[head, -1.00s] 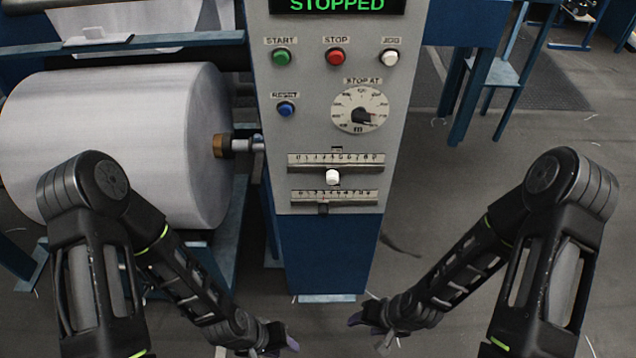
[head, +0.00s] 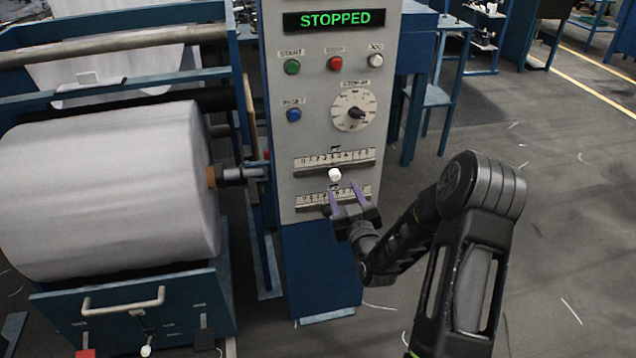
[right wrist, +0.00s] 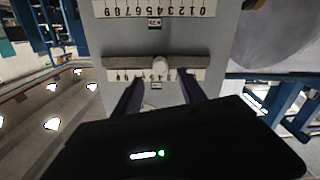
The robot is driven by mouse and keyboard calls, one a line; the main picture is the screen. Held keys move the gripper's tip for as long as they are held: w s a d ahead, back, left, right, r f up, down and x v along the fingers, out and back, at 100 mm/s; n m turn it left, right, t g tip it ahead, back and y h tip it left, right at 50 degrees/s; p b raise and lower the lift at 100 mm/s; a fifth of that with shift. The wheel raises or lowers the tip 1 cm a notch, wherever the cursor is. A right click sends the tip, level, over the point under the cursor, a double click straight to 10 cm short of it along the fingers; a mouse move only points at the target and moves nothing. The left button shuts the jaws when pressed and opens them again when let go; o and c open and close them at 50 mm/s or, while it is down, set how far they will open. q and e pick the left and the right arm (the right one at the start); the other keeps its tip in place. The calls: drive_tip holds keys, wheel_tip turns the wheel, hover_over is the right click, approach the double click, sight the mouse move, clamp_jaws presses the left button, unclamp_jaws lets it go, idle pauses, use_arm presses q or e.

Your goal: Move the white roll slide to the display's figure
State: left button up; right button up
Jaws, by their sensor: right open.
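The white roll slide (head: 334,174) is a small white knob on the upper slot of the grey panel, near the middle of its number scale. My right gripper (head: 346,195) is open, its two purple fingers pointing up at the panel just below the knob. In the right wrist view the white knob (right wrist: 160,65) sits just beyond and between the open fingertips (right wrist: 160,79), with nothing held. The display (head: 334,19) reads STOPPED in green; I see no number on it. The lower slide is hidden behind my right gripper. My left gripper is out of view.
Above the slots are a dial (head: 354,110), a red button (head: 335,63), a green button (head: 292,67) and a blue button (head: 294,115). A large white roll (head: 110,190) stands close on the left. The floor to the right is open.

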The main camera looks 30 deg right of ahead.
sight(336, 178)
drive_tip(key=shift+a, duration=0.1)
drive_tip(key=shift+w, duration=0.1)
drive_tip(key=p+x, duration=0.1)
drive_tip(key=x, duration=0.6)
drive_tip(key=shift+w+f, duration=0.1)
drive_tip(key=shift+w, duration=0.2)
drive_tip(key=shift+c, duration=0.6)
clamp_jaws()
idle(0.7)
